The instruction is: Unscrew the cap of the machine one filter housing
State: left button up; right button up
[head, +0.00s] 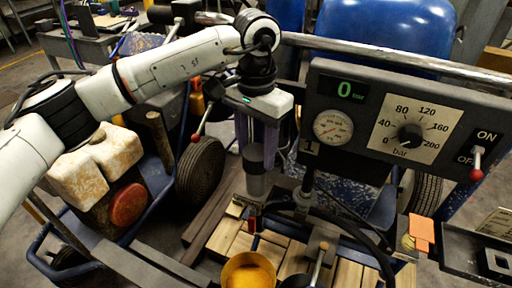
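A dark grey upright cylinder (256,178), which looks like the filter housing, stands below the left end of the machine one panel. Its upper part, where a cap would be, is hard to make out under my gripper. My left gripper (257,140) points down directly above this cylinder, with its body and small green light at panel height. Its fingers blend into the dark and bluish parts behind, so the gap between them and any contact with the housing are unclear. My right gripper is not in view.
The control panel (436,127) marked 1 stands just right of my gripper, with a display reading 0. A red-knobbed lever (197,136) is to the left, near a black tyre (201,170). A yellow-filled bucket (248,272) stands in front on wooden boards.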

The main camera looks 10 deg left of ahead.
pick_arm(q)
jog(key=n, duration=0.4)
jog(key=shift+n, duration=0.3)
jog(key=shift+n, duration=0.3)
jog(key=n, duration=0.4)
jog(key=shift+n, duration=1.3)
jog(key=shift+s+r+n, duration=0.1)
jog(key=shift+r+n, duration=0.05)
jog(key=shift+n, duration=0.95)
grip_shut()
